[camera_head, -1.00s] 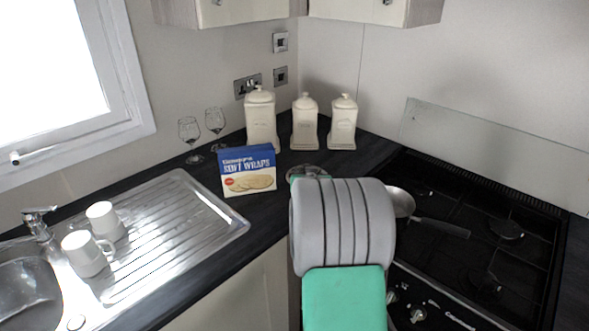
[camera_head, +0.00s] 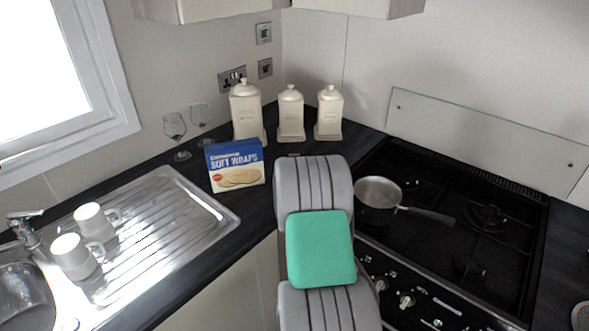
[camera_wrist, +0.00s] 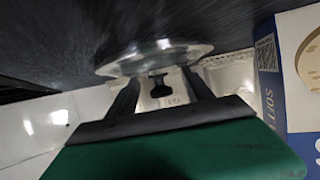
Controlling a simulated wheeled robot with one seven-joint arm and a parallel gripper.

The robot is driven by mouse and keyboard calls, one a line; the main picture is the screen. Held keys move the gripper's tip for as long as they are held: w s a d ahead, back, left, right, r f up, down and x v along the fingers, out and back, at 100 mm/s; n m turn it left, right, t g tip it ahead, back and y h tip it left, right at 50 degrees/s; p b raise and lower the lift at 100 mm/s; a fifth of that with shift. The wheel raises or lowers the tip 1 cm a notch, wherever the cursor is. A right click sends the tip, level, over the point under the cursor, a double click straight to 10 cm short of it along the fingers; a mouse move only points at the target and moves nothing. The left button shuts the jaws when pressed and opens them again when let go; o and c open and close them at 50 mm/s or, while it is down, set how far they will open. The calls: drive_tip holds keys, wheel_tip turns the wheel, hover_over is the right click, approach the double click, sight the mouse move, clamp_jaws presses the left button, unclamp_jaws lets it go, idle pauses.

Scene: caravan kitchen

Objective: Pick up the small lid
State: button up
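The small lid (camera_wrist: 152,60) is a shiny, clear-looking disc with a dark knob (camera_wrist: 159,86), seen in the wrist view on the dark worktop. My gripper (camera_wrist: 161,80) is open, with one dark finger on each side of the knob. I see a gap between each finger and the knob, and cannot tell whether the fingertips touch the lid's top. In the head view my arm hides the lid and the gripper.
A blue soft wraps box (camera_head: 235,166) stands close to the gripper, also at the right of the wrist view (camera_wrist: 300,75). Three cream canisters (camera_head: 291,115) stand behind. Two glasses (camera_head: 175,130) are at left. A saucepan (camera_head: 378,196) sits on the hob (camera_head: 480,245).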

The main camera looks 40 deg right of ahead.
drive_tip(key=shift+a+f, duration=0.1)
drive_tip(key=shift+f, duration=0.1)
clamp_jaws()
idle(0.4)
